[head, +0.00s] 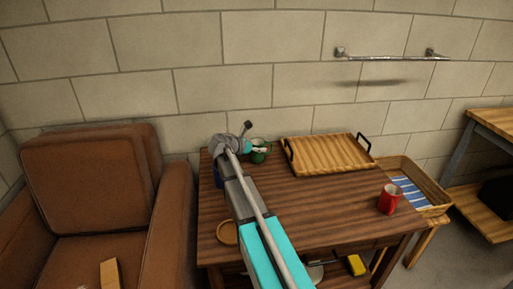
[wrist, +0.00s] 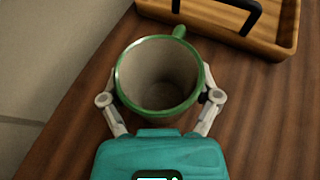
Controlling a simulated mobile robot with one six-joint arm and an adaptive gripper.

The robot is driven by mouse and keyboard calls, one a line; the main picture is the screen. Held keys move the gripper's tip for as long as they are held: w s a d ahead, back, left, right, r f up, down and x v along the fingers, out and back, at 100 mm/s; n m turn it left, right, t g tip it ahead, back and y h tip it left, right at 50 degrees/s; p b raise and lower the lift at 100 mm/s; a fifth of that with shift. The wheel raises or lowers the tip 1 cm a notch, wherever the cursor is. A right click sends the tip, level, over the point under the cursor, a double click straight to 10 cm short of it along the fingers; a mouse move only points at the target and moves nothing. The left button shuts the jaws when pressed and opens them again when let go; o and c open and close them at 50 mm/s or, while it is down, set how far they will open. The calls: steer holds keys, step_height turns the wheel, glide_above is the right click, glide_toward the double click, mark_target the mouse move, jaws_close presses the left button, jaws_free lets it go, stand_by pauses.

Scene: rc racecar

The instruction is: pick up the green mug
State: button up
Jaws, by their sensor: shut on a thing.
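The green mug (wrist: 160,110) stands in the middle of the wrist view, its rim green, its inside pale and empty, its handle pointing away from my gripper. My gripper (wrist: 160,97) has one finger on each side of the mug and is shut on it. In the head view the mug (head: 258,156) is small at the far left part of the wooden table (head: 290,225), partly hidden by my gripper (head: 260,149). I cannot tell whether the mug touches the table.
A wooden tray with black handles (head: 328,155) lies right of the mug. A red mug (head: 388,199) stands near the table's right edge. A wicker basket (head: 425,188) is beyond that edge. A brown armchair (head: 95,190) stands left, and the block wall (head: 200,95) is close behind.

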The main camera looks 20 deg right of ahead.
steer(key=shift+r+p, duration=0.7)
steer(key=shift+r, duration=0.2)
steer(key=s+d+r+p, duration=0.3)
steer(key=s+r+p, duration=0.7)
steer(key=s, duration=0.3)
steer(key=shift+s+r, duration=0.2)
steer(key=shift+s, duration=0.15)
